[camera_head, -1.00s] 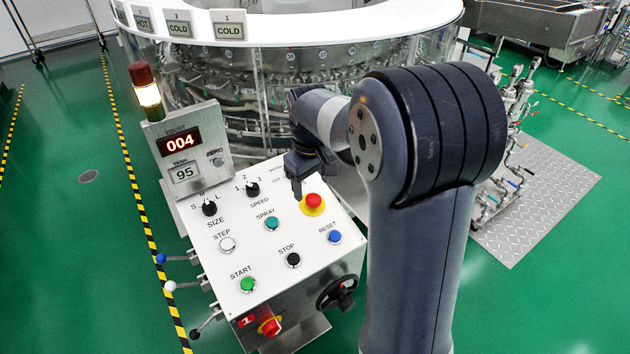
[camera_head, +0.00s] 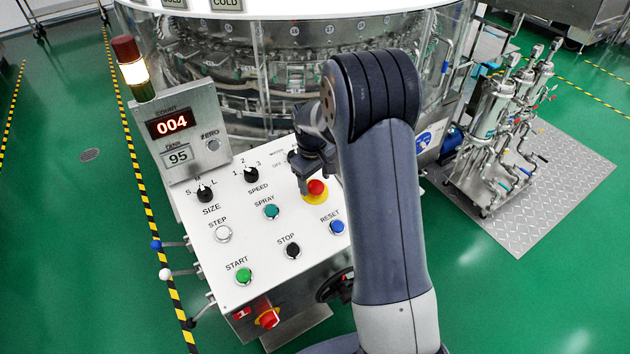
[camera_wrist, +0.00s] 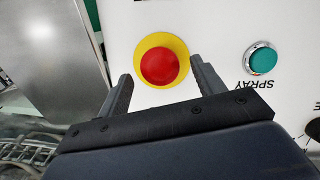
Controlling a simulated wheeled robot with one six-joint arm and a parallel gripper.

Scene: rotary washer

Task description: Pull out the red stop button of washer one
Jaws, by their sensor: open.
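The red stop button (camera_head: 316,187) with its yellow ring sits on the upper right of the white sloped control panel (camera_head: 255,228). In the wrist view the red button (camera_wrist: 159,66) lies between and just beyond the two dark fingertips of my gripper (camera_wrist: 160,68). The fingers are apart, with the yellow ring close to the right finger. In the head view my gripper (camera_head: 305,182) is at the button's upper left edge and partly overlaps the yellow ring. I cannot tell whether the fingers touch the button.
A teal spray button (camera_head: 271,211), a blue reset button (camera_head: 337,227) and a black stop button (camera_head: 292,250) are nearby. Another red knob (camera_head: 267,318) is on the panel's front. The counter box (camera_head: 184,140) and glass-walled washer (camera_head: 290,85) stand behind.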

